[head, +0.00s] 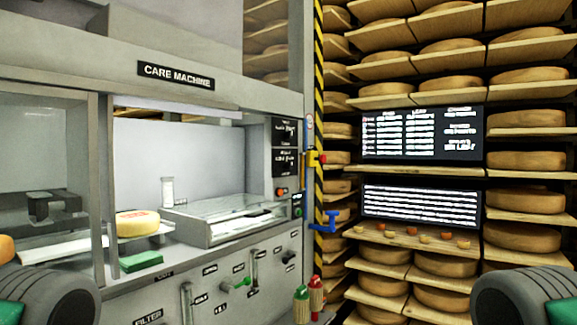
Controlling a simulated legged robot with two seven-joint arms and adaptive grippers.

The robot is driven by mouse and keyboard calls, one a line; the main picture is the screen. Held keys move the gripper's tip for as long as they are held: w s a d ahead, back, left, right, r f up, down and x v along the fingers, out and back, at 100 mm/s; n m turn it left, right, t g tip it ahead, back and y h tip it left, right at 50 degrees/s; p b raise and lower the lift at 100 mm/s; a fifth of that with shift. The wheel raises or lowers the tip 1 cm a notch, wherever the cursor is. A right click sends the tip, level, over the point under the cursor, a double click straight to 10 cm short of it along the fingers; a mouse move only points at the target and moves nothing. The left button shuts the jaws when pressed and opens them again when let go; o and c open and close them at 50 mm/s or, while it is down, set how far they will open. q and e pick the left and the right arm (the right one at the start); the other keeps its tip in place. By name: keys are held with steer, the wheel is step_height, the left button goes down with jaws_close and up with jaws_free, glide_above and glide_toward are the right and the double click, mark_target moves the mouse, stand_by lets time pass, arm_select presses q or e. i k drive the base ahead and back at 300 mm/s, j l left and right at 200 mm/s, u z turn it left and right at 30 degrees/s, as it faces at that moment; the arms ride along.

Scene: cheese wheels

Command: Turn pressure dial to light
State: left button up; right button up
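The grey care machine (200,85) fills the left and middle of the head view. A narrow black control panel (285,160) is on its right-hand post, with what look like two small dark dials, an upper one (288,132) and a lower one (281,161). Their labels and pointer settings are too small to read, so I cannot tell which is the pressure dial or where it points. Dark grey rounded parts of my arms show in both lower corners, well apart from the panel. Neither gripper's fingers are in view.
A cheese wheel (137,223) and a green block (141,261) sit in the machine's opening. Levers (187,302) line its lower front. Cheese shelves (400,70) stand right.

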mark_target(287, 165)
steer(key=i+l+z, duration=0.1)
steer(key=i+l, duration=0.2)
steer(key=i, duration=0.2)
steer(key=i+l+z, duration=0.1)
steer(key=i+l, duration=0.2)
steer(key=i, duration=0.2)
